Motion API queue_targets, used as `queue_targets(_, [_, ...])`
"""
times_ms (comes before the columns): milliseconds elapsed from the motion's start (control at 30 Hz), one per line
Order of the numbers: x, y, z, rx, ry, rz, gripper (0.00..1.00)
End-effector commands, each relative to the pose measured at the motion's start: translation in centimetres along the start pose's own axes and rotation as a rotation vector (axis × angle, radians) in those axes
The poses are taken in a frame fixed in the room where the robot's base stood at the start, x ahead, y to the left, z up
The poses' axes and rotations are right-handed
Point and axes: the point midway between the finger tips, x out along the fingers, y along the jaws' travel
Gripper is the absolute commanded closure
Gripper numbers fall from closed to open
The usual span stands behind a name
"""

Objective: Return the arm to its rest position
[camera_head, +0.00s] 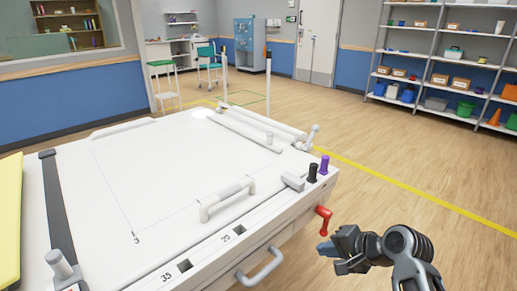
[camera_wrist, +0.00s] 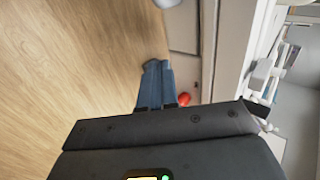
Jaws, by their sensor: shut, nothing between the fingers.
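My gripper (camera_head: 327,249) is at the lower right in the head view, beside the near right corner of the white machine (camera_head: 150,200) and off its edge. It points left and is apart from the red handle (camera_head: 323,219). In the wrist view my gripper's blue fingers (camera_wrist: 158,65) lie together, shut and empty, over the wooden floor. The red handle also shows in the wrist view (camera_wrist: 184,99), just right of the fingers. My arm runs out of the head view at the lower right.
The machine's top carries a white handle (camera_head: 228,199), a black knob (camera_head: 312,173) and a purple knob (camera_head: 324,165). A grab handle (camera_head: 260,268) sticks out of its front side. Open floor (camera_head: 400,180) lies to the right, with shelves (camera_head: 445,60) far behind.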

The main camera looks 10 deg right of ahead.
Motion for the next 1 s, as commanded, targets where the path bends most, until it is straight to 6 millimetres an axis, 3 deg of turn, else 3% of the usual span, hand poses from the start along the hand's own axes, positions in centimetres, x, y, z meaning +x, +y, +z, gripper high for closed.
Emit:
queue_targets(233, [-0.6, 7.2, 3.7, -0.099, 0.119, 0.024, 1.00])
queue_targets(467, [-4.1, 14.0, 8.2, -0.272, 0.275, 0.049, 1.00])
queue_targets(700, [-10.0, 18.6, 13.4, -0.479, 0.414, 0.074, 1.00])
queue_targets(1000, [-19.6, 20.3, 19.6, -0.761, 0.563, 0.091, 1.00])
